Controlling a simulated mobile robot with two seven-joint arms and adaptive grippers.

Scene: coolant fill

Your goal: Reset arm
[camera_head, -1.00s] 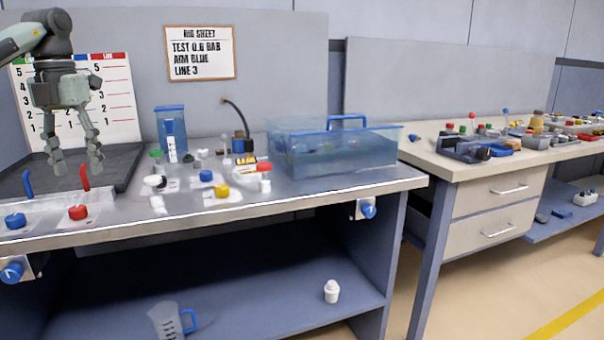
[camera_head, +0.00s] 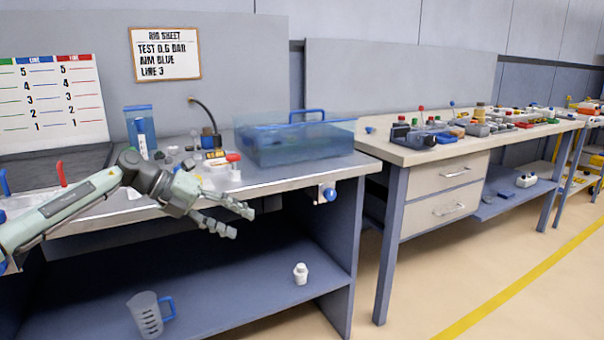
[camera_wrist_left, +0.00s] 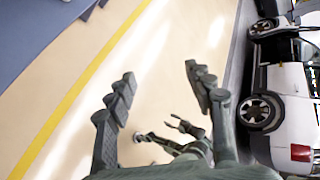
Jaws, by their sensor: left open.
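My left gripper (camera_head: 241,222) is open and empty. Its arm comes in from the left in the head view, in front of the grey workbench (camera_head: 318,178), with its fingers pointing right past the front edge. In the left wrist view the open fingers of the left gripper (camera_wrist_left: 162,88) have only floor and a white vehicle beyond them. A smaller dark arm with finger-like parts (camera_wrist_left: 180,140) shows low in that view; it looks like my right one, but its jaw state is unclear.
A clear blue-rimmed tank (camera_head: 290,143) stands on the workbench. A measuring jug (camera_head: 148,316) and a white bottle (camera_head: 300,273) are on the lower shelf. A second bench (camera_head: 400,153) with many parts stands right. A white vehicle (camera_wrist_left: 290,95) shows in the wrist view. Floor is open at right.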

